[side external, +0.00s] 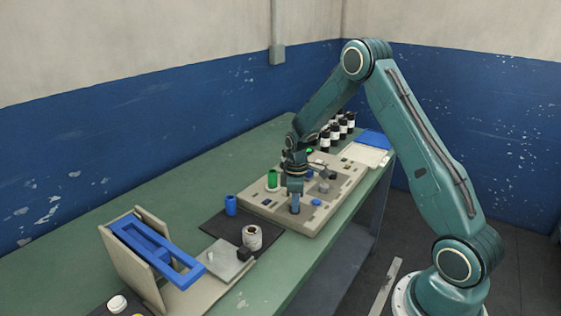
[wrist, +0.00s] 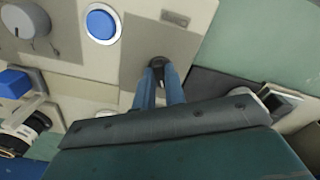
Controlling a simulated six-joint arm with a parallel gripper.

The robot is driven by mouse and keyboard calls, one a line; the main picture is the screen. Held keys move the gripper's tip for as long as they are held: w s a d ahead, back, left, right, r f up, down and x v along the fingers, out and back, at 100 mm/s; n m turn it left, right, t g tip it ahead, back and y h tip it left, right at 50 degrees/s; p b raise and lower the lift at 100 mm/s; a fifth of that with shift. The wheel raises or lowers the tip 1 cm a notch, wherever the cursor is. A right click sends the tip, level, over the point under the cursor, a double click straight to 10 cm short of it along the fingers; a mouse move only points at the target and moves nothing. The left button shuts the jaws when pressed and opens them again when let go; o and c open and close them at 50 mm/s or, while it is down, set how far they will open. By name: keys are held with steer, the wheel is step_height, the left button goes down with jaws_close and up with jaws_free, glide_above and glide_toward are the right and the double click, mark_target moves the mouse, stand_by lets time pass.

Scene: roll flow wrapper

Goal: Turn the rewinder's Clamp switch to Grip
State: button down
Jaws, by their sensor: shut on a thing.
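The beige rewinder panel (side external: 310,226) lies on the green bench, and my gripper (side external: 295,209) points straight down at its near-left part. In the wrist view my gripper (wrist: 159,80) has its two blue fingers closed around a small black switch knob (wrist: 157,62), which sits on a grey label plate (wrist: 150,42). The fingers cover much of the knob, so I cannot read which way it points. The small label (wrist: 175,19) above it is not legible. I take this knob to be the Clamp switch.
A round blue button (wrist: 102,23) and a grey dial (wrist: 25,20) sit beside the knob on the panel. A blue cylinder (side external: 231,204) and a wound roll (side external: 252,237) stand on the dark mat. A blue frame (side external: 150,247) on a beige stand is at the left.

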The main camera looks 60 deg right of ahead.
steer(key=m, duration=1.1)
steer(key=shift+a, duration=0.1)
steer(key=shift+m, duration=0.4)
stand_by(0.3)
steer(key=c, duration=1.5)
jaws_free()
steer(key=shift+o, duration=0.2)
step_height(320, 180, up, 14)
